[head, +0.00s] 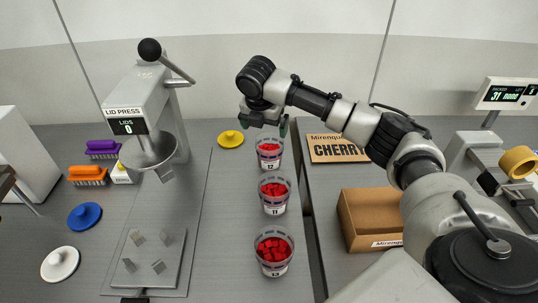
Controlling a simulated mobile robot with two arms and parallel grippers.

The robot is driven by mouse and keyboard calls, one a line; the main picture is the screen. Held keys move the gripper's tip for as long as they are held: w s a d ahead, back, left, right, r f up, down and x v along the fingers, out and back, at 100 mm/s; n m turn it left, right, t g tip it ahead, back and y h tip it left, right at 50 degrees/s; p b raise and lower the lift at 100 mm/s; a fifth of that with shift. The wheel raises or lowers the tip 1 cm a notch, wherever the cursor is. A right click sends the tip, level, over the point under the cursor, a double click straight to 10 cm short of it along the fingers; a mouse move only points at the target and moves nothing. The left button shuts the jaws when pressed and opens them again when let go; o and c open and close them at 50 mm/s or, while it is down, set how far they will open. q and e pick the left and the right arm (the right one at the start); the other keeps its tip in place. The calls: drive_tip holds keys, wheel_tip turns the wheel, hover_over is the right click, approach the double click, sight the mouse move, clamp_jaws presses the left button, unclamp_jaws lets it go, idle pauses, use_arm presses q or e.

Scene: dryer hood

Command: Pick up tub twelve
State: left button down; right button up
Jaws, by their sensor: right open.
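Tub twelve (269,163) is a clear tub of red pieces with a "12" label. It stands upright on the grey counter, farthest back in a column of three tubs. My right gripper (264,124) is open and empty, pointing down just above and behind tub twelve's rim. Its dark fingers are spread to either side; I cannot tell whether they touch the tub. Tub 11 (274,207) stands in front of it and tub 13 (273,270) nearest. My left gripper is not in view.
The lid press (138,98) stands left, its display reading 0. Yellow (230,139), blue (84,215) and white (60,263) lids lie around it. Brushes (88,175) lie far left. Right of the counter gap are a CHERRY sign (337,149), cardboard box (352,222) and tape dispenser (517,162).

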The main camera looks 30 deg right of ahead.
sight(269, 142)
drive_tip(key=x, duration=0.5)
drive_tip(key=shift+w+d, duration=0.25)
drive_tip(key=shift+w, duration=0.15)
drive_tip(key=shift+f, duration=0.75)
drive_tip(key=x, duration=0.2)
drive_tip(key=p+x, duration=0.1)
drive_tip(key=x, duration=0.2)
drive_tip(key=shift+w+d+f+p, duration=0.2)
drive_tip(key=shift+d+f+p, duration=0.05)
drive_tip(key=shift+d+p, duration=0.15)
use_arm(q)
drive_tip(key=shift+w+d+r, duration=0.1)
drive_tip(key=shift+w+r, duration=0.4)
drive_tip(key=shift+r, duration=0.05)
use_arm(e)
drive_tip(key=shift+c, duration=0.5)
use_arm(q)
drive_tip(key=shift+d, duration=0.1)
use_arm(e)
drive_tip(key=shift+r, duration=0.1)
drive_tip(key=c, duration=0.6)
drive_tip(key=shift+c, duration=0.2)
